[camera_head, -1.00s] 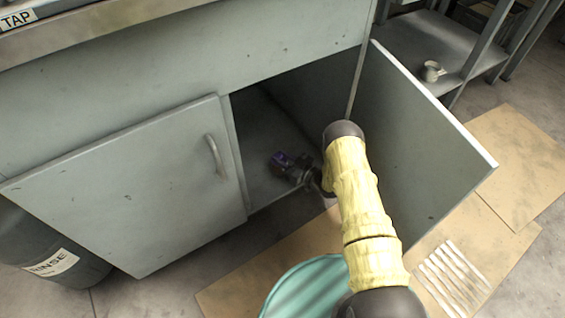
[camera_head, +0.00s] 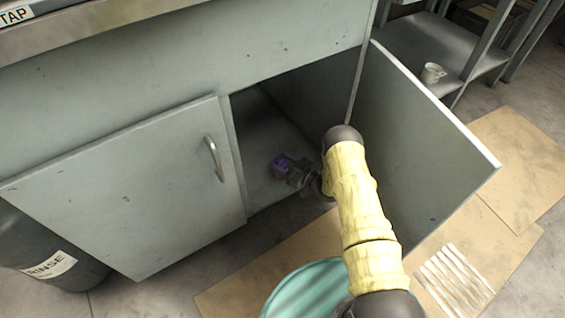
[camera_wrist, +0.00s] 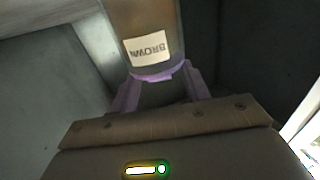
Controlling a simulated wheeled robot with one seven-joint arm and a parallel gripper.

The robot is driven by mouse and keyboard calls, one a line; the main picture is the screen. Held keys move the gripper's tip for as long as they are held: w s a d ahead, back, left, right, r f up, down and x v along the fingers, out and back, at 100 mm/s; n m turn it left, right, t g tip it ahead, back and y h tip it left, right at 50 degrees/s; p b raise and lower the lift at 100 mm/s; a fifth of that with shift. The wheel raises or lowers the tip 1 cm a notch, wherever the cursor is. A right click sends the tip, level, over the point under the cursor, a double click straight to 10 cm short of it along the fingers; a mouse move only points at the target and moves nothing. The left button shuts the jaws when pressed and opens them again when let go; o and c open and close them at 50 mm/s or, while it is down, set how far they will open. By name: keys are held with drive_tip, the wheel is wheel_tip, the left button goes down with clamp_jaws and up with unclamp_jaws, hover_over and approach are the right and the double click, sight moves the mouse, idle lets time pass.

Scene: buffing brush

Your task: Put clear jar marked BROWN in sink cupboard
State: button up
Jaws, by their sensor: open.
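The clear jar marked BROWN (camera_wrist: 158,22) shows in the wrist view, brownish, with its white label upside down in the picture. My gripper (camera_wrist: 162,88) is open, with its purple fingers at either side of the jar's near end. I cannot tell whether they touch it. In the head view my gripper (camera_head: 291,168) reaches low inside the open right side of the sink cupboard (camera_head: 262,135), just above or at its floor. The jar cannot be made out clearly there. The cupboard's right door (camera_head: 425,150) stands wide open beside my arm.
The left cupboard door (camera_head: 130,190) is shut. A dark RINSE container (camera_head: 50,262) stands at the lower left. A teal drum (camera_head: 305,290) stands below my arm. Cardboard sheets (camera_head: 515,165) lie on the floor, and a pale cup (camera_head: 432,73) is on the right shelf.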

drive_tip(key=p+v, duration=0.3)
drive_tip(key=v, duration=0.3)
drive_tip(key=shift+s+d+r, duration=0.15)
drive_tip(key=shift+d, duration=0.05)
drive_tip(key=shift+s+d, duration=0.3)
drive_tip(key=shift+d, duration=0.2)
drive_tip(key=shift+p, duration=0.3)
